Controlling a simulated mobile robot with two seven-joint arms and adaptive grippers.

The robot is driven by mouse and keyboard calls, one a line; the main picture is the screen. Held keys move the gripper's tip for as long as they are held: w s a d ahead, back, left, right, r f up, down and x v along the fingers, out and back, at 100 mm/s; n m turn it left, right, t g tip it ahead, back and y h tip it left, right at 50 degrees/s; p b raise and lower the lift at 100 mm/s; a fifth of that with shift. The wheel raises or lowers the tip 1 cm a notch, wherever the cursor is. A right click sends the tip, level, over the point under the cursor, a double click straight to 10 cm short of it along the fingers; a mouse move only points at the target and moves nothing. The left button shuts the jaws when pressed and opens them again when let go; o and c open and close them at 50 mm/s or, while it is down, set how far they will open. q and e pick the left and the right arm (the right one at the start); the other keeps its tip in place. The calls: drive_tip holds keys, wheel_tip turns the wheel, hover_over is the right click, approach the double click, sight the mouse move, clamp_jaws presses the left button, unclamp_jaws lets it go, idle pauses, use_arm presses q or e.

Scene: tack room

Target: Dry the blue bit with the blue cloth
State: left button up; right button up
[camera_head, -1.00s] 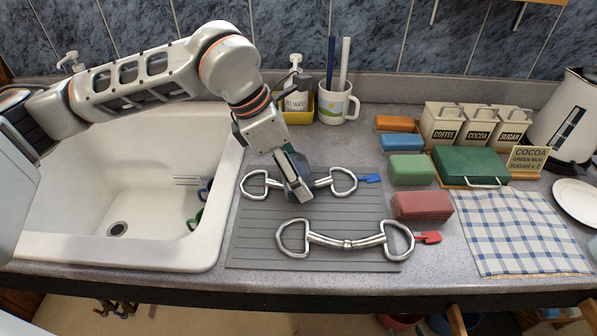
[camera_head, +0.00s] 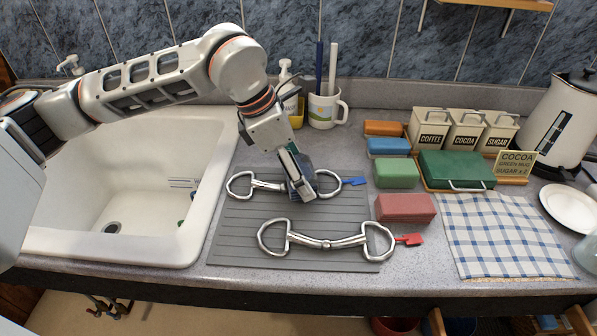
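The blue-tagged bit (camera_head: 268,185) lies on the grey ribbed drainer mat (camera_head: 228,235), with its blue tag (camera_head: 355,181) at the right end. My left gripper (camera_head: 304,191) reaches down over this bit and hides part of its mouthpiece, close to the right ring. I cannot tell whether its fingers are open, shut or touching the bit. The blue cloth (camera_head: 389,148) is a folded block on the counter, between an orange block (camera_head: 384,128) and a green block (camera_head: 396,173), apart from the gripper. My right gripper is not in view.
A second bit (camera_head: 325,243) with a red tag lies in front on the mat. A red block (camera_head: 405,208), checked cloth (camera_head: 505,235) and green box (camera_head: 457,170) stand right. The white sink (camera_head: 130,250) is left. A mug (camera_head: 324,108) stands behind.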

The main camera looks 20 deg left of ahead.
use_arm(q)
drive_tip(key=shift+w+d+r, duration=0.1)
drive_tip(key=shift+d+r, duration=0.1)
drive_tip(key=shift+d, duration=0.1)
drive_tip(key=r+p, duration=0.2)
drive_tip(key=r, duration=0.2)
drive_tip(key=shift+a+r, duration=0.15)
drive_tip(key=shift+a, duration=0.05)
drive_tip(key=shift+d+r+p, duration=0.15)
drive_tip(key=shift+r+p, duration=0.35)
drive_tip(key=shift+r, duration=0.2)
drive_tip(key=shift+r+p, duration=0.6)
drive_tip(key=shift+r, duration=0.55)
drive_tip(key=s+d+r, duration=0.1)
drive_tip(key=s+r, duration=0.5)
drive_tip(key=s, duration=0.1)
drive_tip(key=shift+d, duration=0.15)
